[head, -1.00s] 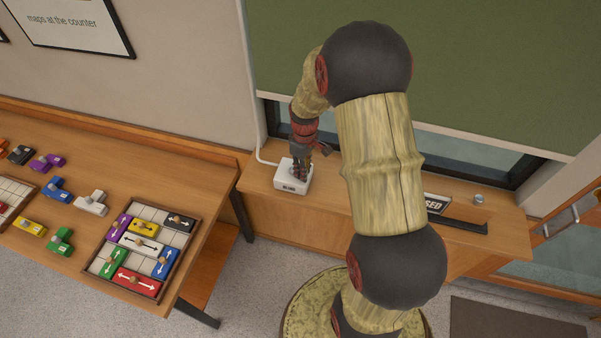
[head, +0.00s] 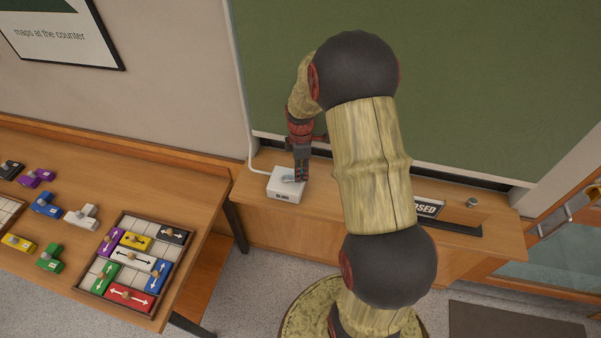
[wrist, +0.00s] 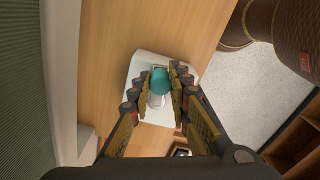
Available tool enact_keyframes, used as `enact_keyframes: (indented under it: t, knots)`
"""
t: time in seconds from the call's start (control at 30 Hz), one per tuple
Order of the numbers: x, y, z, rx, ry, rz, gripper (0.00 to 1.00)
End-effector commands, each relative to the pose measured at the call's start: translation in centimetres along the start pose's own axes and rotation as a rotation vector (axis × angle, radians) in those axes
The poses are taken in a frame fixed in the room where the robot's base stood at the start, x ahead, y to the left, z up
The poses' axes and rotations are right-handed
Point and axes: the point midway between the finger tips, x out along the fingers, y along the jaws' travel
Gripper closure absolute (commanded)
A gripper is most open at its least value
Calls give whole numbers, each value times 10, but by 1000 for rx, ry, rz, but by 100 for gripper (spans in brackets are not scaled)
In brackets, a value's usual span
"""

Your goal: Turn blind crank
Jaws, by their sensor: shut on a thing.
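The crank box (head: 286,185) is a small white box with a dark label, on the wooden sill below the window. In the wrist view the white box (wrist: 143,67) shows behind the crank's teal knob (wrist: 160,82) and its pale crank arm (wrist: 155,101). My gripper (head: 300,178) reaches down at the box's right side. In the wrist view my gripper (wrist: 160,85) has its fingers closed around the teal knob. The green blind (head: 455,85) hangs almost to the sill, with a thin dark strip under it.
A CLOSED sign (head: 428,207) and a small metal knob (head: 472,202) are on the sill to the right. A table (head: 150,180) at the left holds a framed puzzle tray (head: 112,288) and several coloured blocks. A dark mat (head: 510,325) lies on the floor.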

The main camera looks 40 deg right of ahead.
Motion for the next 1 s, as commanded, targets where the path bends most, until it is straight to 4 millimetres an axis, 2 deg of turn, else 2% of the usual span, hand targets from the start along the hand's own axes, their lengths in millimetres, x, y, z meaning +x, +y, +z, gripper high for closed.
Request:
enact_keyframes:
  t: [0.47, 0.5, 0.83, 1.0]
  knots:
    - [-2, 3, 0, -15, 1, 6, 100]
    - [-2, 3, 0, -15, 1, 6, 81]
    - [-1, 2, 0, -15, 0, 2, 62]
    - [0, 1, 0, -15, 0, 1, 62]
